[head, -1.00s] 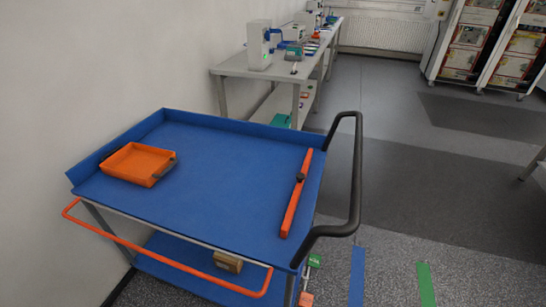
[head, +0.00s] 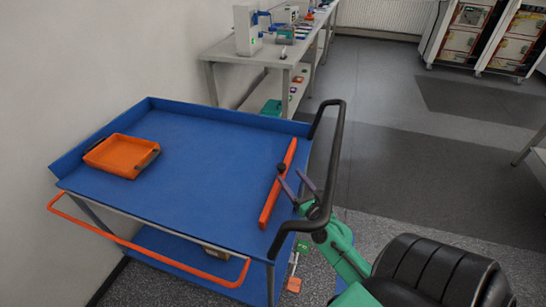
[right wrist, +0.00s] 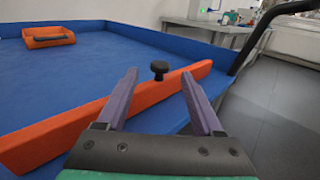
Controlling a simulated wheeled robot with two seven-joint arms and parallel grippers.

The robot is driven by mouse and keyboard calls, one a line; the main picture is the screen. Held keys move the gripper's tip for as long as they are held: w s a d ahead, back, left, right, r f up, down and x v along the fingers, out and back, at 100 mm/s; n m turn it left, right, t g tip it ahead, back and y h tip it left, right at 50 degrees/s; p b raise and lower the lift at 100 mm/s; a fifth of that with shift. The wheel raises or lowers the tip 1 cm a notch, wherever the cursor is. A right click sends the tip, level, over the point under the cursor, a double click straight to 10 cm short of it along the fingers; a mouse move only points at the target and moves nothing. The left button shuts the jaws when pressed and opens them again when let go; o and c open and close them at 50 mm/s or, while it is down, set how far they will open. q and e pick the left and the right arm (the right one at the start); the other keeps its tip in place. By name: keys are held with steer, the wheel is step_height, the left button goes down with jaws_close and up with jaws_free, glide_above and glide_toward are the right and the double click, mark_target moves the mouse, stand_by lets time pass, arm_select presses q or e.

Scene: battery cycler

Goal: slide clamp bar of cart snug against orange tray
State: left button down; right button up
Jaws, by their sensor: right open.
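The orange tray (head: 121,154) sits at the left end of the cart's blue top, with a dark handle on its right side. The orange clamp bar (head: 269,198) lies across the right part of the top, well apart from the tray. Its black knob (head: 281,168) shows also in the right wrist view (right wrist: 159,68). My right gripper (head: 289,176) is open and empty at the cart's right end, its purple fingers (right wrist: 160,85) pointing toward the bar and knob. Whether a fingertip touches the bar I cannot tell. My left gripper is not in view.
The cart's black push handle (head: 338,150) rises at the right end, close to my right gripper. Raised blue walls (head: 220,112) edge the top. The blue surface between bar and tray is clear. A grey bench (head: 222,68) stands behind.

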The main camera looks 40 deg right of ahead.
mark_target(282, 173)
steer(key=w, duration=0.3)
steer(key=w+d, duration=0.1)
steer(key=w, duration=0.6)
steer(key=shift+d+p, duration=0.4)
jaws_close()
steer(key=shift+f, duration=0.1)
stand_by(0.4)
